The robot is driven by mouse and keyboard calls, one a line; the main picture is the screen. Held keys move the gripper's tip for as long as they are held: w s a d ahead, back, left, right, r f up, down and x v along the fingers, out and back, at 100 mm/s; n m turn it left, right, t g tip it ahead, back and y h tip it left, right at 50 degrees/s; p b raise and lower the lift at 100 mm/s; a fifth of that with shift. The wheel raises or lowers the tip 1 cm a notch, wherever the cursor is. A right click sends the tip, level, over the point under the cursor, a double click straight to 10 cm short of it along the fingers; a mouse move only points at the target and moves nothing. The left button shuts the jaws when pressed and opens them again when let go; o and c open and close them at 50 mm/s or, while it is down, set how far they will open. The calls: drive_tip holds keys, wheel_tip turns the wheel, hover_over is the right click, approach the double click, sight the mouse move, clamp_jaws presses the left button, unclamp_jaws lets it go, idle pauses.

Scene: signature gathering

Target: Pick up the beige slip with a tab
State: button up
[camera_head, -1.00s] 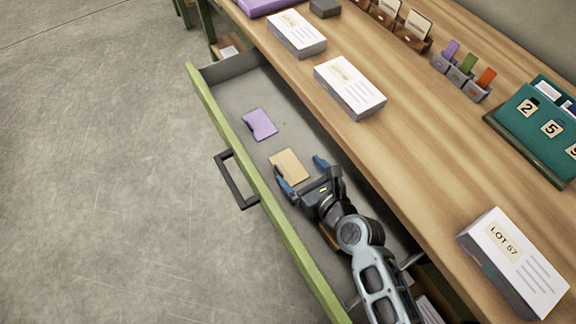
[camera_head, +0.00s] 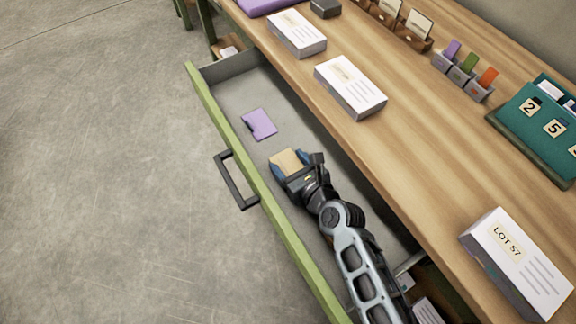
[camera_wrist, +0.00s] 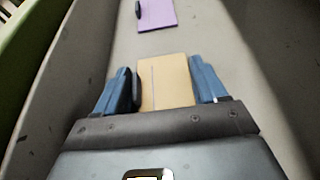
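The beige slip (camera_head: 286,160) lies in the open drawer, and its lower part is hidden by my gripper in the head view. In the wrist view the beige slip (camera_wrist: 168,80) shows between the fingers, with a dark tab at its left edge beside the left finger. My gripper (camera_head: 292,164) is low in the drawer, its blue fingers on either side of the slip. In the wrist view my gripper (camera_wrist: 163,85) looks open, with the fingers very near the slip's sides; contact is not clear.
A purple slip (camera_head: 260,124) lies farther along the drawer and also shows in the wrist view (camera_wrist: 156,14). The green drawer front (camera_head: 240,150) and the wooden tabletop (camera_head: 340,130) flank the arm. White-topped stacks (camera_head: 350,88) stand on the table.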

drive_tip(key=c, duration=0.5)
